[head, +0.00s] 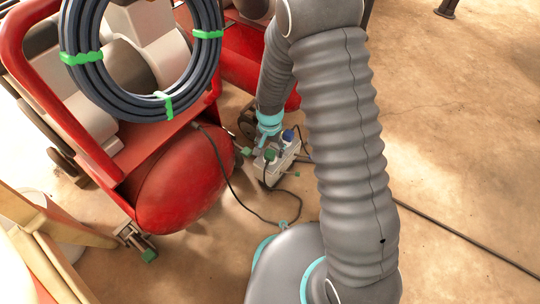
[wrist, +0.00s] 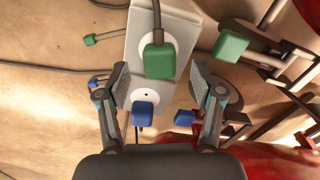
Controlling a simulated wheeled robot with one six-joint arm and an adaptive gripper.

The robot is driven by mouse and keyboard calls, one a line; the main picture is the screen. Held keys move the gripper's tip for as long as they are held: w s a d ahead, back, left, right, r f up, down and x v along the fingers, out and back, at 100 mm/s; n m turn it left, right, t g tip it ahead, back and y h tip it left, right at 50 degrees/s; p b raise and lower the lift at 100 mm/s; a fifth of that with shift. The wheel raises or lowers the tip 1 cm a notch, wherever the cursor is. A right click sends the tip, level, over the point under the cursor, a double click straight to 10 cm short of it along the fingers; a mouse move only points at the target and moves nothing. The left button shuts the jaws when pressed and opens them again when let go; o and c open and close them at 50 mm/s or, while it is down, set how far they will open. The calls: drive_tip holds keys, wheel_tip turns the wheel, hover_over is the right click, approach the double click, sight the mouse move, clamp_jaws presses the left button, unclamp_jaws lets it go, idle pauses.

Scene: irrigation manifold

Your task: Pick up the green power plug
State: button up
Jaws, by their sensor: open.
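The green power plug (wrist: 160,60) sits in a round socket of a pale grey power strip (wrist: 190,22), with its cord running up the picture in the wrist view. My gripper (wrist: 160,80) is open, with one finger on each side of the strip. The green plug lies between and slightly beyond the fingertips, with gaps on both sides and no visible contact. A blue plug (wrist: 145,112) sits in the strip nearer my palm. In the head view my gripper (head: 268,128) is above the strip (head: 279,166), close to the green plug (head: 270,154) and a blue plug (head: 288,135).
A red tank machine (head: 178,180) with a coiled hose (head: 90,60) stands just left of the strip. Green-handled fittings (wrist: 232,44) and a blue one (wrist: 184,117) lie close around the strip. Dark cords cross the tan floor (head: 460,150), which is mostly clear at right.

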wheel_tip(320, 180, down, 2)
drive_tip(key=shift+f, duration=0.25)
drive_tip(key=shift+c, duration=0.3)
clamp_jaws()
drive_tip(key=shift+r, duration=0.15)
drive_tip(key=shift+r, duration=0.65)
wheel_tip(320, 180, up, 3)
drive_tip(key=shift+p, duration=0.45)
drive_tip(key=s+d+r, duration=0.1)
drive_tip(key=d+r, duration=0.2)
drive_tip(key=d, duration=0.2)
drive_tip(key=s+d+r+p, duration=0.1)
drive_tip(key=s+d+r, duration=0.1)
drive_tip(key=d, duration=0.4)
drive_tip(key=shift+d+r, duration=0.15)
drive_tip(key=shift+r, duration=0.6)
